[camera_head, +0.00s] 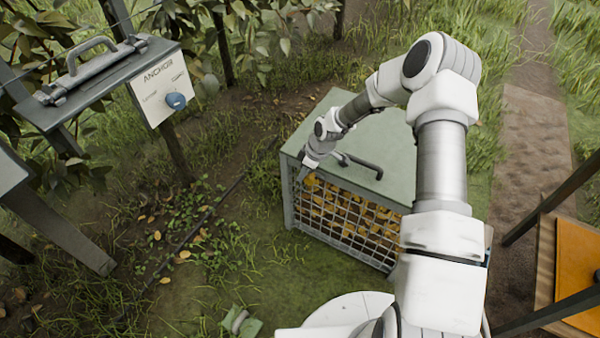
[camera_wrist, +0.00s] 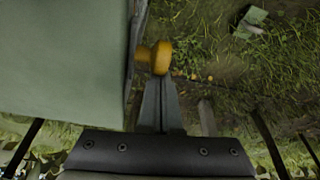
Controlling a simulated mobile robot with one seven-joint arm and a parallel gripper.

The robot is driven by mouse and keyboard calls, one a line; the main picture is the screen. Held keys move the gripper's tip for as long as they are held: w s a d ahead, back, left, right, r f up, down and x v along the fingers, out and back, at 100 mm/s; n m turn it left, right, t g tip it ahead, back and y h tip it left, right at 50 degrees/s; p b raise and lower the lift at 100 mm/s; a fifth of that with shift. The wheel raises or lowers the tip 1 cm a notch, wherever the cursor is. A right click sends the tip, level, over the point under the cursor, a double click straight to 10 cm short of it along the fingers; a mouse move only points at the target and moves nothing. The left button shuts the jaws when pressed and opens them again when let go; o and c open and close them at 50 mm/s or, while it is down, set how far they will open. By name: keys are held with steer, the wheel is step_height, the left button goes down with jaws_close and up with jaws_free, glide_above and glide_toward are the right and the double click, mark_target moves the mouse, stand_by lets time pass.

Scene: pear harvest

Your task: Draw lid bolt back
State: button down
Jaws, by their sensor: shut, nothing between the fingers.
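The green crate (camera_head: 292,207) has mesh sides and a flat green lid (camera_head: 372,126) with a dark bar handle (camera_head: 362,166). The lid looks closed. A yellow-orange bolt knob (camera_wrist: 155,56) sticks out from the lid's edge in the wrist view. It shows small near the crate's front left corner in the head view (camera_head: 311,180). My gripper (camera_wrist: 160,84) is shut and empty, its fingertips right by the knob; I cannot tell whether they touch it. In the head view my gripper (camera_head: 303,174) is at that corner. The bolt's shaft is hidden.
Yellow fruit shows behind the mesh. An orange panel (camera_head: 578,270) is at the right. Grass left of the crate is open.

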steer(key=shift+s+d+p, duration=0.25)
steer(key=shift+s+d, duration=0.4)
steer(key=shift+d, duration=0.35)
steer(key=shift+s+d+p, duration=0.2)
steer(key=shift+s+d, duration=0.4)
steer(key=shift+d, duration=0.35)
steer(key=shift+r, duration=0.1)
steer(key=p+v, duration=0.5)
steer(key=v, duration=1.2)
steer(key=shift+r+p, duration=0.15)
steer(key=shift+p, duration=0.25)
